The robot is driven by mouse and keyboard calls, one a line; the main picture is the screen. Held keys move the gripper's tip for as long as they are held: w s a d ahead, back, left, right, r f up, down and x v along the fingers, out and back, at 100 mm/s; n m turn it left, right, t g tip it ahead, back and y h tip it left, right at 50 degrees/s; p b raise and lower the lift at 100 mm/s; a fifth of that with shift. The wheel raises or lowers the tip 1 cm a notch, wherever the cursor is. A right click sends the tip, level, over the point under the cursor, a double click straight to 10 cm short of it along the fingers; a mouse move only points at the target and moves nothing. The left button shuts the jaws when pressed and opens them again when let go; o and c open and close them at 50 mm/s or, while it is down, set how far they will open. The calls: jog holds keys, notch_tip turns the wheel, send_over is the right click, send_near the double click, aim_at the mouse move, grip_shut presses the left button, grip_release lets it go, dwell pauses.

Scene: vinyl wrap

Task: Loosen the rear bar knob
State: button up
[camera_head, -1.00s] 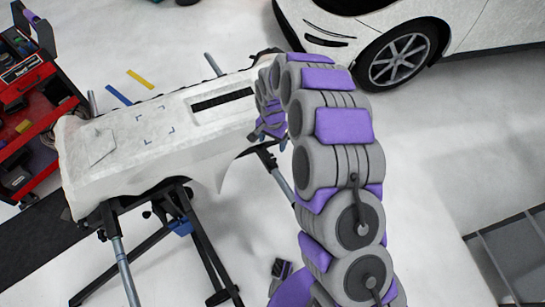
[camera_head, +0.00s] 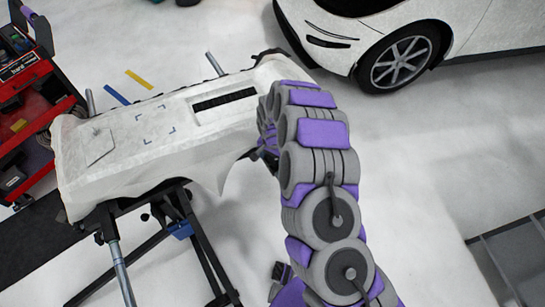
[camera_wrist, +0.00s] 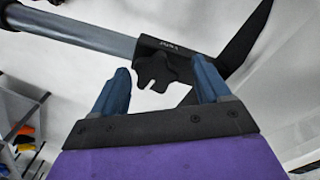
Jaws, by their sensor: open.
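The black star-shaped knob (camera_wrist: 160,72) shows in the wrist view, under a black clamp block at the end of a grey bar (camera_wrist: 80,32). My gripper (camera_wrist: 163,82) has its two blue fingers apart, one on each side of the knob, with the knob's lower lobes between the tips. I cannot tell whether either finger touches it. In the head view my gripper (camera_head: 267,150) is mostly hidden behind my arm at the right end of the white-covered stand, and the knob is hidden there.
A white-wrapped panel (camera_head: 100,170) rests on a black folding stand (camera_head: 205,250). A red tool cart (camera_head: 35,110) stands at the left, and a white car (camera_head: 480,25) at the back right. The floor to the right of my arm is clear up to a grey grid (camera_head: 510,260).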

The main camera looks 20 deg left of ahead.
jog(key=shift+c, duration=0.6)
jog(key=shift+d+r, duration=0.15)
jog(key=shift+d, duration=0.25)
jog(key=c, duration=0.6)
jog(key=shift+a, duration=0.1)
jog(key=c, duration=0.3)
